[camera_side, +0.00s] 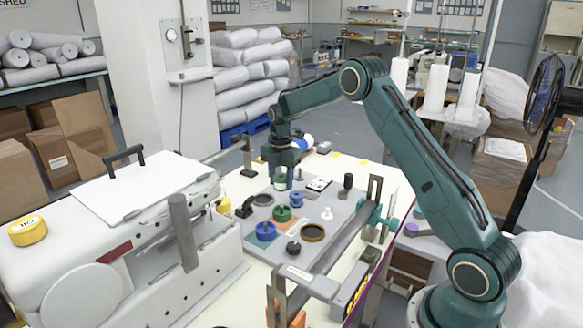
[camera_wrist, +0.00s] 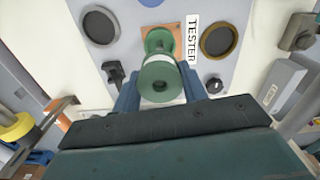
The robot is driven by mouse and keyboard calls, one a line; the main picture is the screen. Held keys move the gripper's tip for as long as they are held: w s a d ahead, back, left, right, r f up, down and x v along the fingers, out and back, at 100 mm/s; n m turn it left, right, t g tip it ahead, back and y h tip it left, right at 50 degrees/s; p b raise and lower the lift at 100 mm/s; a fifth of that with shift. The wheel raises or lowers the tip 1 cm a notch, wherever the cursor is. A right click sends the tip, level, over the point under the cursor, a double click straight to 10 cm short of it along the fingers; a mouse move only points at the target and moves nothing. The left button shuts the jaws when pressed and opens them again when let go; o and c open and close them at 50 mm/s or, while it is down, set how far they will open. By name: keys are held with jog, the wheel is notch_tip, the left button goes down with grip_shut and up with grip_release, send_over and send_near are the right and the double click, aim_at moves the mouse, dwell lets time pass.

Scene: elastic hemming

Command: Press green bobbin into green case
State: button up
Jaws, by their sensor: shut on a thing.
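My gripper (camera_side: 281,174) is shut on the green bobbin (camera_wrist: 158,82), held between its blue fingers in the wrist view. The bobbin has green round ends and a pale band between them; it also shows under my gripper in the side view (camera_side: 280,185). It is above the grey board (camera_side: 340,205). A green round part (camera_side: 282,214), which looks like the green case, sits on the board nearer the side camera, apart from my gripper. In the wrist view, a brown square (camera_wrist: 150,32) lies behind the bobbin, which hides part of it.
Blue round parts (camera_side: 266,230) (camera_side: 297,198), a dark knob (camera_side: 293,247) and a brown ring (camera_side: 312,232) sit on the board. A white sewing machine (camera_side: 130,215) stands to the left. A metal frame (camera_side: 350,240) runs along the board's right side.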

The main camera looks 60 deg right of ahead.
jog(key=shift+f, duration=0.15)
jog(key=shift+f, duration=2.7)
jog(key=shift+f, duration=1.5)
dwell(0.9)
jog(key=o, duration=0.5)
jog(key=shift+s+f, duration=0.1)
jog(key=shift+f, duration=0.05)
jog(key=o, duration=0.5)
